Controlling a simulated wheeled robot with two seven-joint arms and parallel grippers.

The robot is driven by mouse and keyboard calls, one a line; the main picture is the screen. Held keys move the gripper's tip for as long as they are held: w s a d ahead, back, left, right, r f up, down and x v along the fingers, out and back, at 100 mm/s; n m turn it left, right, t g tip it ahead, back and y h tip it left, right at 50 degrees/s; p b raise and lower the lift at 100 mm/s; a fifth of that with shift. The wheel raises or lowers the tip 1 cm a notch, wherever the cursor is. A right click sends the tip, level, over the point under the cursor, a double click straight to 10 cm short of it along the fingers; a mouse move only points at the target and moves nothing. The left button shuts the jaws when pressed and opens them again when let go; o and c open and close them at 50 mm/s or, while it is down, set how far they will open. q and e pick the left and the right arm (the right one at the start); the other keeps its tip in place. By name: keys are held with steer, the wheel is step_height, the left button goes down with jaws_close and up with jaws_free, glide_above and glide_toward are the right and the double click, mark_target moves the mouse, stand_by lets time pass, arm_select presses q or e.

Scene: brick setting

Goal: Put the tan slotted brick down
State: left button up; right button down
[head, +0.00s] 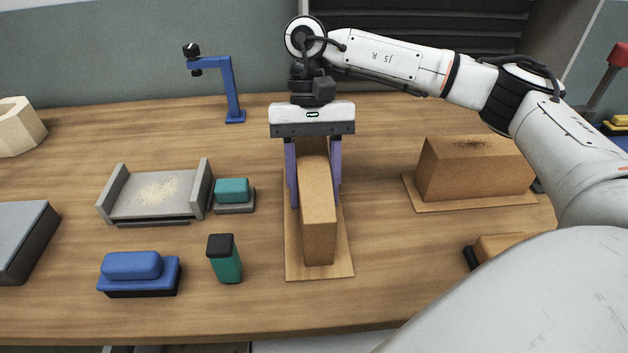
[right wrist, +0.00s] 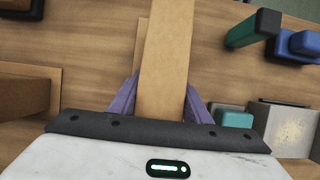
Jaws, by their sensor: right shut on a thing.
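The tan brick (head: 319,215) is long and narrow, and lies lengthwise toward me in the middle of the head view. My right gripper (head: 315,203) comes down from above and is shut on it, one purple finger on each long side. The brick also shows between the fingers in the right wrist view (right wrist: 166,55). Under it is a thin tan board (head: 341,262) on the table. I cannot tell whether the brick touches the board or hangs just above it. No slot shows from here. My left gripper is not in view.
A larger tan block (head: 475,172) with a dark speckled top stands on another board at right. At left are a grey sandy tray (head: 118,207), a teal block (head: 232,189), a blue block (head: 133,265) and a black-capped green bottle (head: 227,265). A blue stand (head: 233,95) is behind.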

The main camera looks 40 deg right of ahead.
steer(key=shift+r, duration=0.1)
steer(key=c, duration=0.9)
jaws_free()
steer(key=shift+c, duration=0.2)
